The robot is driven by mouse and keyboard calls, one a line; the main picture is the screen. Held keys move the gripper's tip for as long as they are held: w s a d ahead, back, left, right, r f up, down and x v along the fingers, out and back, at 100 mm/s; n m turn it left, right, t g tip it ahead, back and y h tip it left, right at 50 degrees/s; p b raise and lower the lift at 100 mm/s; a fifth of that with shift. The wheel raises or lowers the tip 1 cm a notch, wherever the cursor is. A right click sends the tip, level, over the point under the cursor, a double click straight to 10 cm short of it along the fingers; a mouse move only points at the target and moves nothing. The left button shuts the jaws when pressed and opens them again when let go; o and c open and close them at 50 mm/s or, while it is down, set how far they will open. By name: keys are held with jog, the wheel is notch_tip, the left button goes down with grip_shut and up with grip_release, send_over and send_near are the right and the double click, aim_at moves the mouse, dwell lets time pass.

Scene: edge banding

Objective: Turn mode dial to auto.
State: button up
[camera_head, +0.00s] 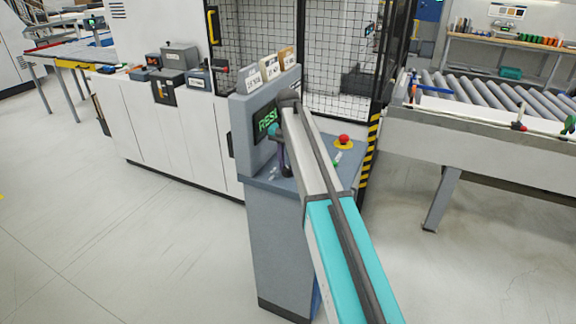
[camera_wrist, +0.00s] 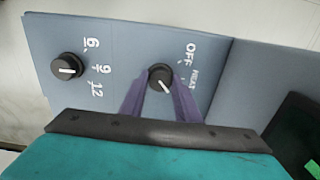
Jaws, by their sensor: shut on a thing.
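The mode dial (camera_wrist: 159,75) is a round black knob with a white pointer line, on the grey-blue console panel in the wrist view. The labels OFF and HEAT stand to its upper right and right. The pointer slants to the lower right, below HEAT. Any label there is hidden behind my right finger. My gripper (camera_wrist: 161,84) has its purple fingers closed on the two sides of the knob. In the head view my gripper (camera_head: 281,160) is low over the console top (camera_head: 262,183), and my arm hides the dial.
A second black knob (camera_wrist: 67,67) marked 6, 9, 12 is to the left in the wrist view. A red button (camera_head: 344,139) on a yellow base is right of my arm. A green-lettered display (camera_head: 265,123) stands behind. A roller conveyor (camera_head: 480,95) is at right.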

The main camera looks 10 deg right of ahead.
aim_at(288, 168)
jog(key=o, duration=1)
jog(key=shift+o, duration=0.2)
notch_tip(288, 168, up, 14)
jog(key=p, duration=0.7)
jog(key=shift+f, duration=0.15)
